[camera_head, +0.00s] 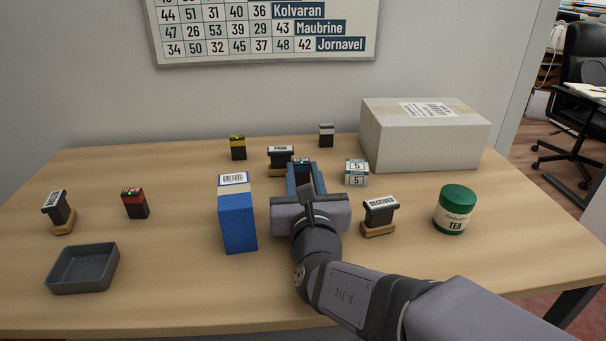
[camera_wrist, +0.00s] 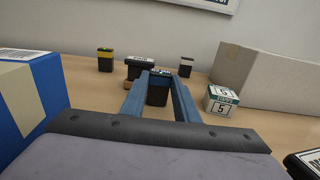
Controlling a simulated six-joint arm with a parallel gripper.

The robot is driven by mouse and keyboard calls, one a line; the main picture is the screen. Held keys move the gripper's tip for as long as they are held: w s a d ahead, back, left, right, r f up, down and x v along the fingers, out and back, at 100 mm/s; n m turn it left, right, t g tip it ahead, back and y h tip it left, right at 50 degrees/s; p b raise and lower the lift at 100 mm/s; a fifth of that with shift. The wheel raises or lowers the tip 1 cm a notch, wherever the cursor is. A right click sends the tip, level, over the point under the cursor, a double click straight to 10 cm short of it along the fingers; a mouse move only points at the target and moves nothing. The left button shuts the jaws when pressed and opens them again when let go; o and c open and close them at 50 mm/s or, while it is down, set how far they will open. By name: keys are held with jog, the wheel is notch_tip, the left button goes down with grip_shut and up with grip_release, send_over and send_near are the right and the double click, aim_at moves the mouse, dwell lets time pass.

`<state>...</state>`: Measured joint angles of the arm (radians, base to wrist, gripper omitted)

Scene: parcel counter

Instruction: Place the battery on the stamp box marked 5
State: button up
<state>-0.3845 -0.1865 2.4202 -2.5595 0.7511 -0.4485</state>
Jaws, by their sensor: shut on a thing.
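My gripper (camera_head: 305,178) reaches over the middle of the table, its blue fingers shut on a black battery (camera_wrist: 158,95). The battery sits upright between the fingertips; its top shows a small green light, and the fingers partly cover its sides. Whether it touches the table is hard to tell. The stamp box marked 5 (camera_head: 356,173) is a small white and teal box to the right of my gripper, with nothing on top. It also shows right of the fingers in the wrist view (camera_wrist: 220,101).
A PAID stamp (camera_head: 280,159) stands just behind the battery. A tall blue box (camera_head: 238,218) is close left, a RECEIVED stamp (camera_head: 380,214) close right. A large carton (camera_head: 420,140) stands behind the stamp box. Yellow-topped (camera_head: 238,149) and red-topped (camera_head: 135,205) batteries stand farther left.

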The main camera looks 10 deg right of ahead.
jog(key=shift+f, duration=0.15)
jog(key=o, duration=1.1)
jog(key=shift+r, duration=0.25)
jog(key=s, duration=0.2)
jog(key=shift+s, duration=0.35)
jog(key=shift+s+r+p, duration=0.15)
jog(key=shift+r+p, duration=2.95)
jog(key=shift+r, duration=0.35)
jog(key=shift+o, duration=0.4)
